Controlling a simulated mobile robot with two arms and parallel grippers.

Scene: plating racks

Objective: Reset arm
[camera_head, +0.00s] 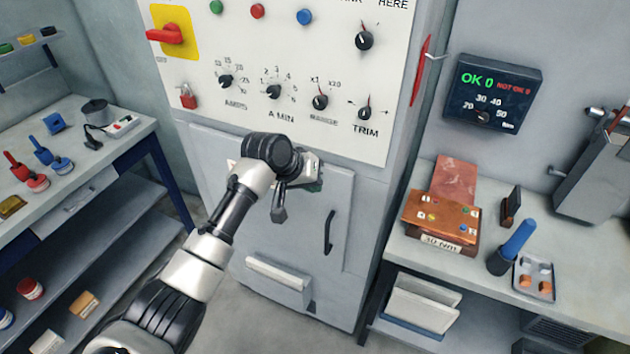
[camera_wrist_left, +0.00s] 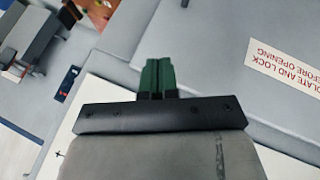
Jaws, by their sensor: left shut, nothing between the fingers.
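My left arm reaches up from the bottom left in the head view. Its gripper (camera_head: 314,184) is in front of the grey cabinet (camera_head: 365,200), just below the white control panel (camera_head: 300,45). In the left wrist view the green fingers (camera_wrist_left: 157,75) are together, with nothing between them. A label about isolating and locking before opening (camera_wrist_left: 284,68) shows to their right, turned over. I cannot tell the gap between the fingers and the cabinet. My right gripper is in neither view.
The panel carries knobs, coloured buttons and a red switch (camera_head: 165,34). A dark door handle (camera_head: 329,232) is right of my gripper. The left bench (camera_head: 90,185) holds small tools. The right bench (camera_head: 400,240) holds a copper-coloured plate (camera_head: 440,215) and a blue-handled tool (camera_head: 519,240).

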